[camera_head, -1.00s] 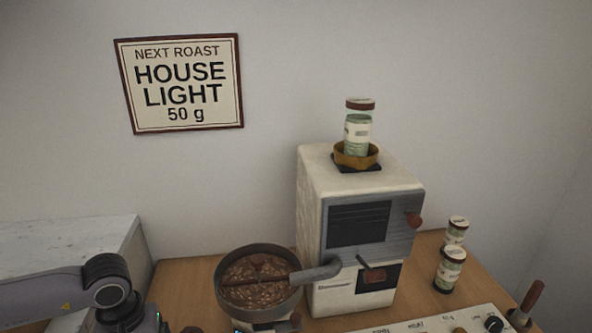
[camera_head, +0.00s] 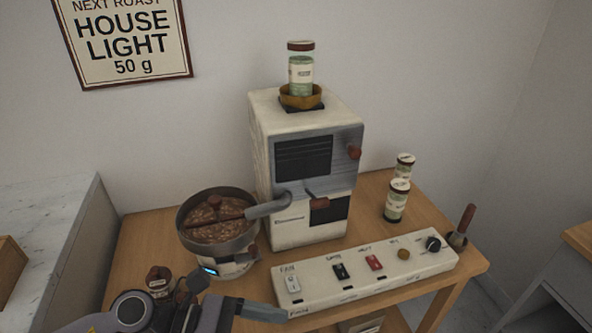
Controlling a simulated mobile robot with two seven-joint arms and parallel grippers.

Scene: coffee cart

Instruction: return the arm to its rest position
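My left arm comes in at the bottom left, and its gripper (camera_head: 262,312) is low in front of the table, just below the left end of the switch panel. Only part of it shows, cut by the bottom edge, so I cannot tell whether it is open or shut. I see nothing held in it. My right gripper is not in view.
A roaster (camera_head: 262,150) stands on the wooden table (camera_head: 135,240), with a jar (camera_head: 301,75) on top. A round pan of beans (camera_head: 180,222) is at its left. A switch panel (camera_head: 330,290) lies in front. Two jars (camera_head: 397,203) and a scoop (camera_head: 458,238) are at right.

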